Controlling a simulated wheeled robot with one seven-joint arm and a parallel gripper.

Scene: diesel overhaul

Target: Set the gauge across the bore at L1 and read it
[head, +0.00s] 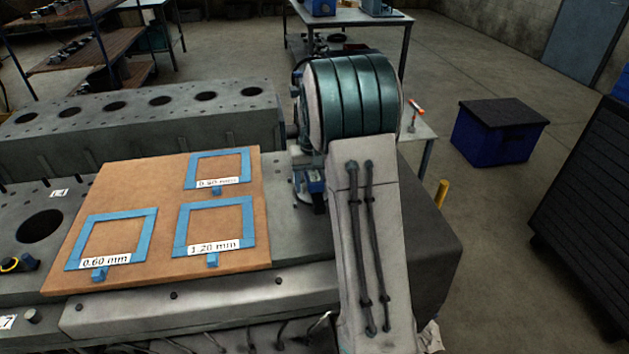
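The near engine block (285,215) has a large dark bore (40,226) open at its left. A white label (59,193) sits by this bore, too small to read surely, so I cannot tell which bore is L1. My arm covers the block's right end. A small white and blue part (312,180) shows beside my arm, low over the block; I cannot tell whether it belongs to my gripper or is a separate thing. My fingertips are hidden. A yellow and black item (15,264) lies at the left edge; I cannot tell whether it is the gauge.
A brown board (165,240) with blue taped frames marked 0.60 mm, 1.20 mm and one less clear label lies on the block. Behind it stands another block (140,125) with several bores. A blue crate (500,132) and dark cabinet (590,225) stand right, with open floor between.

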